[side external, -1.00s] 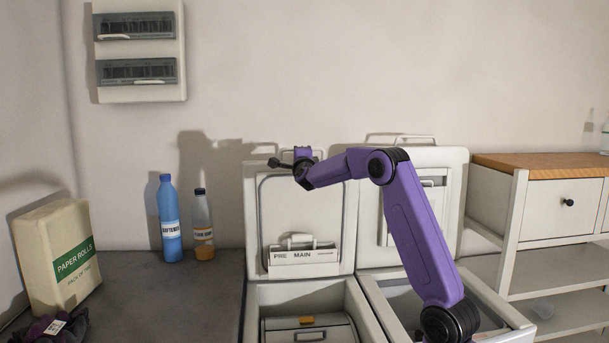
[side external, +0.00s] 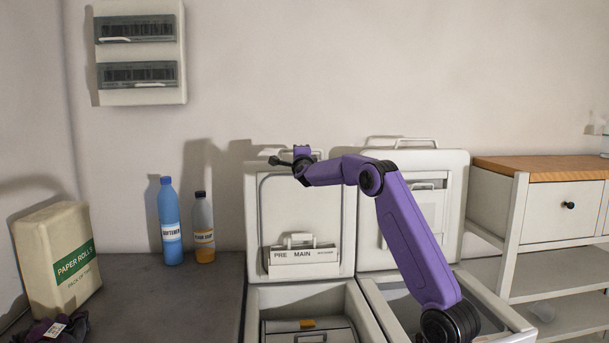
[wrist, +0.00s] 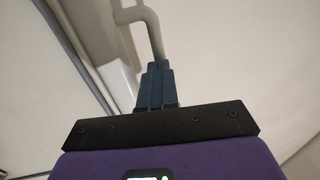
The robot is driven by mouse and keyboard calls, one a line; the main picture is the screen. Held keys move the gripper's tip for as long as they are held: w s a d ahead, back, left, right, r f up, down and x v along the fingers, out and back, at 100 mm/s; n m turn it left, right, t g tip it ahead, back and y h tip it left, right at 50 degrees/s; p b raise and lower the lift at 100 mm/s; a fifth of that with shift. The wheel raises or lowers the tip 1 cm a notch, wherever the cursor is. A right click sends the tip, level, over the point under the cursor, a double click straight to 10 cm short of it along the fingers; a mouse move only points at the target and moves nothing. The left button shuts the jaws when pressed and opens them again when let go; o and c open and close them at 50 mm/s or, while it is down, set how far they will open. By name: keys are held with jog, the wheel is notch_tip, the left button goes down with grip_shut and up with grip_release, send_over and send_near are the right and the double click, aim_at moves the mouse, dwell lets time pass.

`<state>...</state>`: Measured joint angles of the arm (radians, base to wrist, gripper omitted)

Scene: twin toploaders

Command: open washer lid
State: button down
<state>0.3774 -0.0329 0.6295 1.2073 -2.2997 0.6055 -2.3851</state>
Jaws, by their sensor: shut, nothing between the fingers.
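The washer is the left toploader, with a drawer labelled PRE MAIN inside its lid. The washer lid (side external: 268,205) stands upright, open against the wall side, above the open tub (side external: 290,298). In the wrist view my gripper's blue fingers (wrist: 155,82) are shut and empty. They are close to the end of a bent grey handle (wrist: 148,30); I cannot tell whether they touch it.
The right toploader's lid (side external: 440,170) also stands open, with my arm crossing in front. A blue bottle (side external: 170,220), an orange-filled bottle (side external: 204,228) and a paper rolls pack (side external: 58,255) stand on the counter (side external: 150,300) at left. A wooden-topped drawer unit (side external: 545,165) is at right.

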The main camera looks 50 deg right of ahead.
jog(key=s+a+f+m+g+y, duration=0.2)
jog(key=s+a+f+m+y, duration=0.1)
jog(key=s+a+f+m, duration=0.55)
jog(key=s+a+f+m+g+y, duration=0.25)
jog(key=s+a+m, duration=0.25)
jog(key=s+a, duration=0.45)
jog(key=s+a+f+m+g+y, duration=0.25)
jog(key=s+a+f+m, duration=0.4)
jog(key=a, duration=0.45)
jog(key=s+a+f+m+g+y, duration=0.2)
jog(key=s+a+m, duration=0.1)
jog(key=s, duration=0.6)
jog(key=s+a+f+m+g+y, duration=0.2)
jog(key=s+a+f+m, duration=0.1)
jog(key=s, duration=0.7)
jog(key=s+a+f+m+g+y, duration=0.2)
jog(key=s+a+m, duration=0.2)
jog(key=s, duration=0.5)
jog(key=shift+s+a+f+m+g, duration=0.3)
jog(key=shift+s+f+m+g, duration=0.1)
jog(key=shift+m, duration=0.8)
jog(key=shift+w, duration=0.1)
